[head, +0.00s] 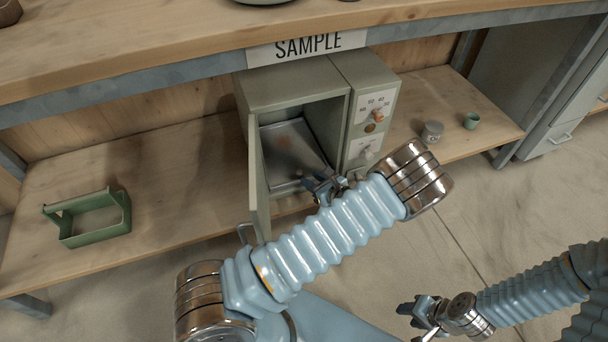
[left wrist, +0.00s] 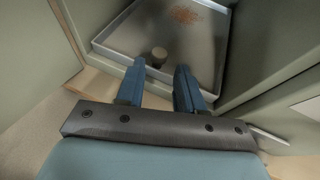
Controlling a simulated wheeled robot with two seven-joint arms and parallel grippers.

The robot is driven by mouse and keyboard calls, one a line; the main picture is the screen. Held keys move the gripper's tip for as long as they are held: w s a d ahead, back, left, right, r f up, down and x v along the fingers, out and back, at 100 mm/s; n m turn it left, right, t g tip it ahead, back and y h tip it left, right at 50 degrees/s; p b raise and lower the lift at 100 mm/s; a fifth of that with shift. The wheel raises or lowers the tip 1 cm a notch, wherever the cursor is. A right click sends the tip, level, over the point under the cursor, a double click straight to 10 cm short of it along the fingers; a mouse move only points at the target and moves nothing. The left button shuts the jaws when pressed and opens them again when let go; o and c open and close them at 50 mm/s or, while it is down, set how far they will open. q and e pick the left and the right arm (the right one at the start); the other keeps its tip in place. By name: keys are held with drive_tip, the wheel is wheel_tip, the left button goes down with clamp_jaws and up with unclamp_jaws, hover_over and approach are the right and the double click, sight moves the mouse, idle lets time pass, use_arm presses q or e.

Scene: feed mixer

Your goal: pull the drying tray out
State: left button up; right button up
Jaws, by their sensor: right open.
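The drying tray (head: 287,145) is a grey metal tray inside the open green-grey oven (head: 300,88). My left gripper (head: 322,187) is at the oven's opening, at the tray's near edge. My right gripper (head: 408,310) is open and empty, low over the floor at the right.
The oven door (head: 257,180) stands open left of my left gripper. The control panel (head: 370,118) is right of the opening. The worktop (head: 150,50) overhangs the oven.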

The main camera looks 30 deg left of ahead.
sight(301, 173)
use_arm(q)
drive_tip(key=x, duration=0.5)
drive_tip(key=shift+c, duration=0.3)
clamp_jaws()
